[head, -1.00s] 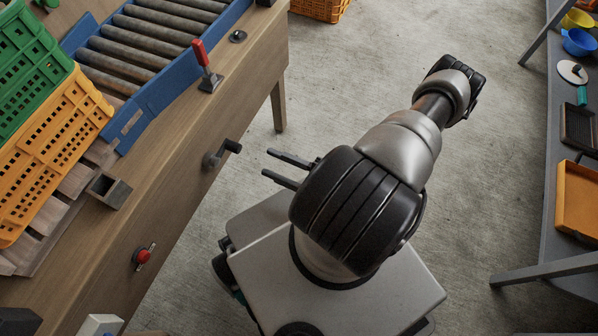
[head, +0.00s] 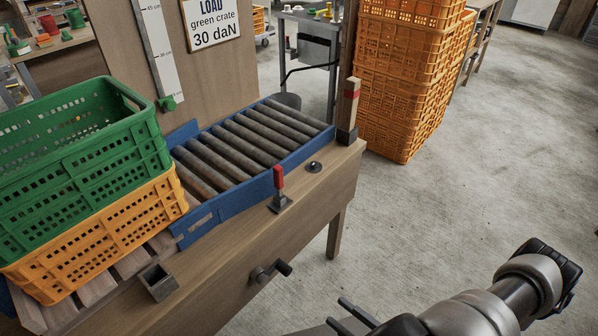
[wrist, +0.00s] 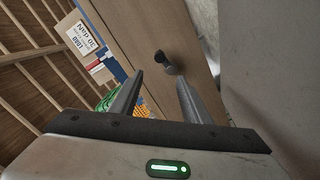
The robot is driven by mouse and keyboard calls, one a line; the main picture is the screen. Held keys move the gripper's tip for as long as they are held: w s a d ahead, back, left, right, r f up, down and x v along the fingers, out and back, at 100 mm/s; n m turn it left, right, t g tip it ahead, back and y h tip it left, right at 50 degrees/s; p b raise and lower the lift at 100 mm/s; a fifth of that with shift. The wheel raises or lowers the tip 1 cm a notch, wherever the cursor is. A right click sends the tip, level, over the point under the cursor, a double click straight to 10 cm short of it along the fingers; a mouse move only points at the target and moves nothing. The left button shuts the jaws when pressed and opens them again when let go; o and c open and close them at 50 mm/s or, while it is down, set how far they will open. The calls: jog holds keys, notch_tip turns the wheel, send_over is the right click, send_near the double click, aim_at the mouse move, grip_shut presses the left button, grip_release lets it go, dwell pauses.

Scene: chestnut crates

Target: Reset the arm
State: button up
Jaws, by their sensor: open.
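My gripper (head: 355,316) shows at the bottom edge of the head view, its two dark fingers apart and pointing left toward the bench front. Nothing is between the fingers. In the wrist view my gripper (wrist: 155,98) is open and empty, with a dark crank handle (wrist: 166,62) on the bench front beyond the fingertips. My arm is folded at the lower right of the head view; its lower part is out of frame.
The wooden bench (head: 235,285) carries a blue-framed roller conveyor (head: 240,208), a green crate (head: 85,170) on an orange crate (head: 110,228), and a red-handled lever (head: 278,185). A crank (head: 270,271) juts from its front. Orange crates (head: 405,90) are stacked behind. The floor at right is clear.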

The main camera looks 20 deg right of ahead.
jog(key=w+a+r+m+g+h, duration=0.15)
jog(key=w+r+m+g, duration=0.45)
jog(key=r+m, duration=1)
jog(key=w+a+r+m+g+h, duration=0.1)
jog(key=r+m+g+h, duration=0.2)
jog(key=r+m+g, duration=1)
jog(key=s+a+r+n+t+h, duration=0.2)
jog(key=r+n+t+h, duration=0.1)
jog(key=r+n+t, duration=0.4)
jog(key=s+a+r+n+t+h, duration=0.25)
jog(key=r+n, duration=0.25)
jog(key=r, duration=0.3)
notch_tip(320, 180, up, 26)
jog(key=p, duration=2.6)
jog(key=shift+w+d+r, duration=0.15)
jog(key=shift+d, duration=0.05)
